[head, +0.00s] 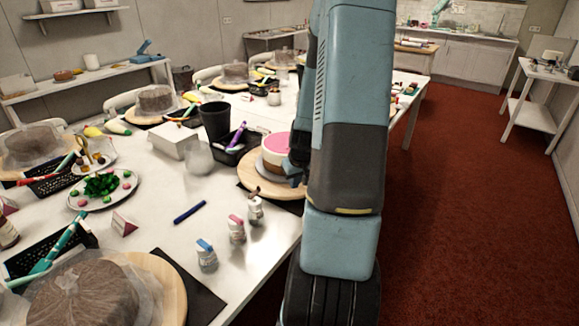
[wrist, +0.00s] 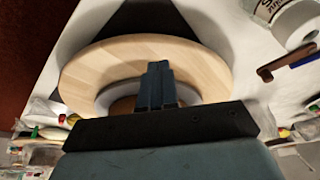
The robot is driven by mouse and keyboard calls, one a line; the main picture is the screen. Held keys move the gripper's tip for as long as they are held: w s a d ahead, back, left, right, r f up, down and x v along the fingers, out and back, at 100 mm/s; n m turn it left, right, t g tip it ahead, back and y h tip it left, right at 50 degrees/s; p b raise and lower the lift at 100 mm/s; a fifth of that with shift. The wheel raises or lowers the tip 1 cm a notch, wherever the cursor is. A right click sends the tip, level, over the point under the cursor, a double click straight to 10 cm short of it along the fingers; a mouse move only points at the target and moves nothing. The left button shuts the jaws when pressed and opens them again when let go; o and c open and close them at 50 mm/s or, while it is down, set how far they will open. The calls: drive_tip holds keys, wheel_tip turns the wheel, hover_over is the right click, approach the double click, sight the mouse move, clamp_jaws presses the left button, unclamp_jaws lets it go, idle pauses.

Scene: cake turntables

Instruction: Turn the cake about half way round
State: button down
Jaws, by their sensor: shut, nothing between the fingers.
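The cake (head: 276,148) has a pink top and a pale side with an orange-brown lower band. It stands on a round wooden turntable (head: 262,182) near the table's right edge, partly hidden by my arm. My gripper (head: 292,176) is low beside the cake's right side, over the turntable. In the wrist view the turntable (wrist: 205,70) fills the middle. My gripper's fingers (wrist: 156,75) are together in front of a pale curved rim with orange-brown inside it. I cannot tell whether the fingers touch the cake or the turntable.
Another covered cake (head: 85,295) is at the near left.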

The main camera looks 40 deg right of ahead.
sight(301, 189)
drive_tip(key=w+a, duration=0.6)
drive_tip(key=w, duration=0.1)
drive_tip(key=shift+w+a, duration=0.15)
drive_tip(key=shift+w, duration=0.1)
drive_tip(key=shift+f, duration=0.1)
idle(0.4)
drive_tip(key=shift+f, duration=1.35)
drive_tip(key=shift+s+d, duration=2.1)
drive_tip(key=shift+s, duration=0.25)
drive_tip(key=shift+d, duration=0.1)
drive_tip(key=shift+s+d, duration=0.45)
drive_tip(key=shift+d, duration=0.45)
drive_tip(key=shift+s+d, duration=0.5)
drive_tip(key=shift+d, duration=0.45)
drive_tip(key=shift+s+d, duration=0.45)
drive_tip(key=shift+d, duration=0.45)
